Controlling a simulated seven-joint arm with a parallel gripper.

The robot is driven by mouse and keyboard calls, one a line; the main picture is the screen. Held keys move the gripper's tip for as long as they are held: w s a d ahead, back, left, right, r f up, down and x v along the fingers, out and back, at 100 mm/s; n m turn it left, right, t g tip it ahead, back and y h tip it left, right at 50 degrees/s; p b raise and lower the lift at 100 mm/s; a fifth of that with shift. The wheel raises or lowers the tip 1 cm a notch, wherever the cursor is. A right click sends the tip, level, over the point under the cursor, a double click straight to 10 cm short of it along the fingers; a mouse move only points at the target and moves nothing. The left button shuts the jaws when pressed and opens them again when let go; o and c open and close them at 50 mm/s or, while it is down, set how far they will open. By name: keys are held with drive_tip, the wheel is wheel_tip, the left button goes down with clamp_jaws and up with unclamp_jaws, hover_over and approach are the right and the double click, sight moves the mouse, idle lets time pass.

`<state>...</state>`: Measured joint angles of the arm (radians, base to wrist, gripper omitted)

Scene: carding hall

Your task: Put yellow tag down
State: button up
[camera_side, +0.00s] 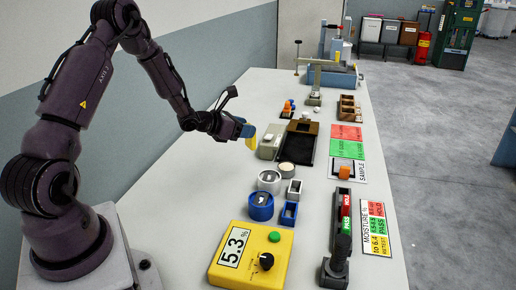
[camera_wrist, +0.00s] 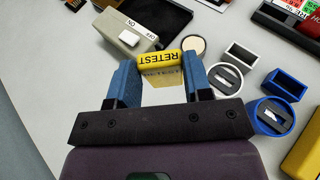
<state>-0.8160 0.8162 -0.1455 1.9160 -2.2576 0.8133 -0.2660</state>
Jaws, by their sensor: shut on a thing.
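The yellow tag (camera_wrist: 174,61), marked RETEST, is held between the two blue fingers of my gripper (camera_wrist: 160,76) in the wrist view. In the side view the yellow tag (camera_side: 251,143) shows as a small yellow patch below my gripper (camera_side: 246,132). My gripper is shut on the tag and hangs above the left part of the white table (camera_side: 190,180), left of the grey switch box. I cannot tell the exact height of the tag over the table.
Close by are a grey ON/OFF box (camera_side: 270,142), a black tray (camera_side: 308,155) and a round cream disc (camera_side: 287,170). White and blue cups (camera_side: 261,207) and a yellow meter reading 5.3% (camera_side: 245,275) stand nearer. The table's left side is clear.

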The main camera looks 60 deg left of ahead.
drive_tip(key=shift+w+a+f, duration=0.5)
drive_tip(key=shift+w+f, duration=0.45)
drive_tip(key=shift+f, duration=0.65)
drive_tip(key=shift+w+a+f, duration=0.55)
drive_tip(key=shift+w+f, duration=0.45)
drive_tip(key=shift+f, duration=0.6)
drive_tip(key=shift+w+a+f, duration=0.5)
drive_tip(key=shift+w+f, duration=0.45)
drive_tip(key=shift+f, duration=0.65)
drive_tip(key=shift+f, duration=0.15)
drive_tip(key=o, duration=1)
